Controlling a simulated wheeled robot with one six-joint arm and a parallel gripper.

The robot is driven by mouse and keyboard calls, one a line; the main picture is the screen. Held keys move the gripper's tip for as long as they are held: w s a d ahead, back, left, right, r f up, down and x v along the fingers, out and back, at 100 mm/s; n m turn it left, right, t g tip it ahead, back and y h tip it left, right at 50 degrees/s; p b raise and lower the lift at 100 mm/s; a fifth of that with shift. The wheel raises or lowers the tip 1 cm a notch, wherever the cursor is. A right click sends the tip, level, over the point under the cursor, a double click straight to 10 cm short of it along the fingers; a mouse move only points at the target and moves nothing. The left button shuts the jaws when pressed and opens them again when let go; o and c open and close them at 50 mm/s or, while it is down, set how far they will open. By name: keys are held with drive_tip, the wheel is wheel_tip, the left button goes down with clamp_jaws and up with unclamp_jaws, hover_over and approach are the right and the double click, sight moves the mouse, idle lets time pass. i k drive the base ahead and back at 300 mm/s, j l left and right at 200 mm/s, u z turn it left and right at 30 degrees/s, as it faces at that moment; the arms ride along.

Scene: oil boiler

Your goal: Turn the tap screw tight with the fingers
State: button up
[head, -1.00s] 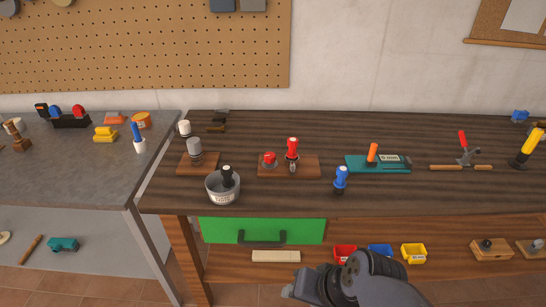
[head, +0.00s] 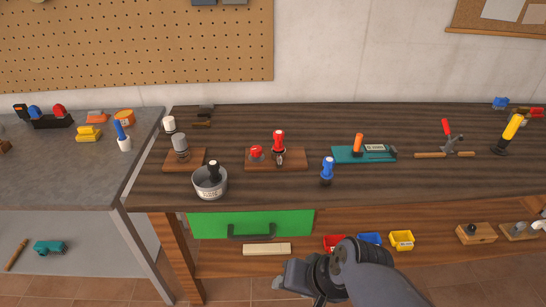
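I cannot tell for certain which item is the tap screw. A wooden board (head: 299,165) on the dark bench carries a red knob (head: 256,152) and an upright red-handled metal fitting (head: 278,146). Another wooden board (head: 172,166) to the left carries a grey cylinder (head: 181,146). On the lower shelf at right, a small metal fitting on a wooden block (head: 520,231) shows, too small to make out. My gripper (head: 294,279) is low in front of the bench, apart from all of these. Its fingers are not clear.
A metal pot (head: 210,183) and a blue-handled tool (head: 327,170) stand near the bench's front edge. A green drawer (head: 250,222) is below. Yellow (head: 401,241), blue and red bins sit on the shelf. A grey table (head: 60,165) is at left.

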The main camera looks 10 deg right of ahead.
sight(256, 151)
drive_tip(key=i+l+u, duration=0.2)
drive_tip(key=i, duration=0.3)
drive_tip(key=i+u, duration=0.25)
drive_tip(key=i, duration=0.25)
